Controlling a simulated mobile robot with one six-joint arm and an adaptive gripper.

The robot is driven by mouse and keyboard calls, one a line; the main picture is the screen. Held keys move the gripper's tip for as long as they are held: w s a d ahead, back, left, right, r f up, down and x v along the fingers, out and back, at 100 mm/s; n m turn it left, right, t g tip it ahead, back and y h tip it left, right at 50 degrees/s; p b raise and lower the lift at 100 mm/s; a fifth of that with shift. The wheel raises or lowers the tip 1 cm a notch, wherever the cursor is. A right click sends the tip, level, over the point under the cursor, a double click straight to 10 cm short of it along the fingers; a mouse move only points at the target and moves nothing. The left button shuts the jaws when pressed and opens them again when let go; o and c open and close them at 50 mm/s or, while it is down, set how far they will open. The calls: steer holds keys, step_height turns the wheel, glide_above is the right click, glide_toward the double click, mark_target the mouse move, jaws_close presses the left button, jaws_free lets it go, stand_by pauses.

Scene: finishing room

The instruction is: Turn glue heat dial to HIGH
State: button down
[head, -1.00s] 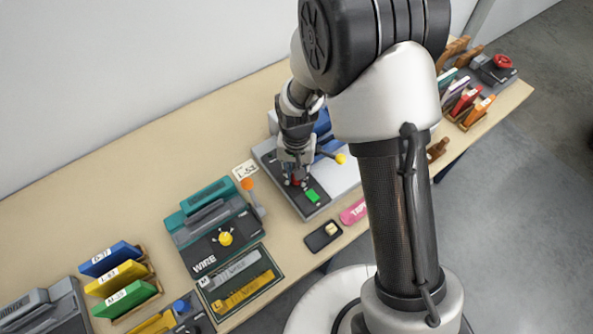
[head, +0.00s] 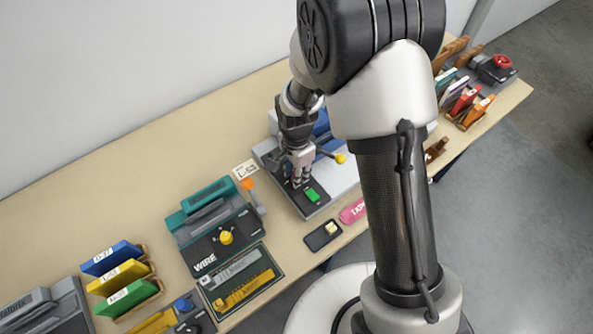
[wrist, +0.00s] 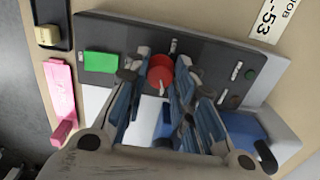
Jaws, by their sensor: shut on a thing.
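The red dial (wrist: 160,70) sits on the dark control panel (wrist: 208,60) of a grey and white machine with a blue part, which I take to be the glue machine. My gripper (wrist: 165,82) points down at the panel, with one finger on each side of the dial, and is shut on it. A pale pointer mark shows at the dial's edge. The panel's small labels are too blurred to read. In the head view my gripper (head: 299,183) stands over the machine's panel and hides the dial.
A green square (head: 313,195) lies beside the dial on the panel. A lever with a yellow knob (head: 341,158) stands close to my gripper. The teal WIRE machine (head: 212,222) with an orange-knobbed lever is to the left. A pink block (head: 353,211) and black tray (head: 323,235) lie in front.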

steer(key=shift+m, duration=0.5)
steer(key=c, duration=1.3)
jaws_free()
step_height(320, 180, up, 12)
steer(key=shift+r, duration=0.1)
